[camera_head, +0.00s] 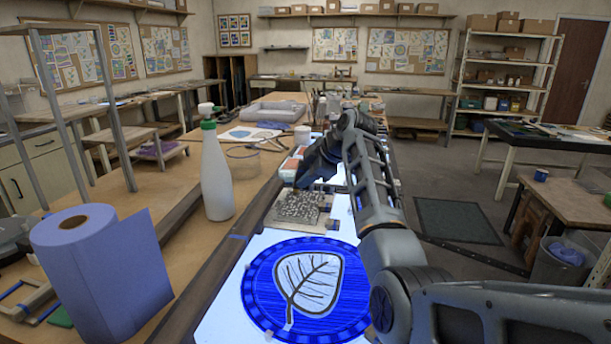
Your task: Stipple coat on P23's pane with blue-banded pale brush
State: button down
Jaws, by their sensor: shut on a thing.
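My gripper (304,181) is in the middle of the view, pointing down just behind a small grey pane with a mottled coat (299,207). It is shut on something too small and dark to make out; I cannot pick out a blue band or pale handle. Whether it touches the pane is not clear. The grey pane lies on a pale board on the lit table. Nearer me, a round blue pane (262,290) with a pale leaf and dark veins lies flat on the lit surface. No P23 label is readable.
A white bottle with a green collar (216,172) and a blue paper roll (98,270) stand on the wooden bench at left. A wire-rimmed round container (243,160) stands behind. My arm covers the table's right side.

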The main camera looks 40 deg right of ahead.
jog(key=shift+r+p, duration=0.75)
jog(key=shift+r, duration=0.3)
jog(key=shift+r+p, duration=0.65)
jog(key=shift+r, duration=1.35)
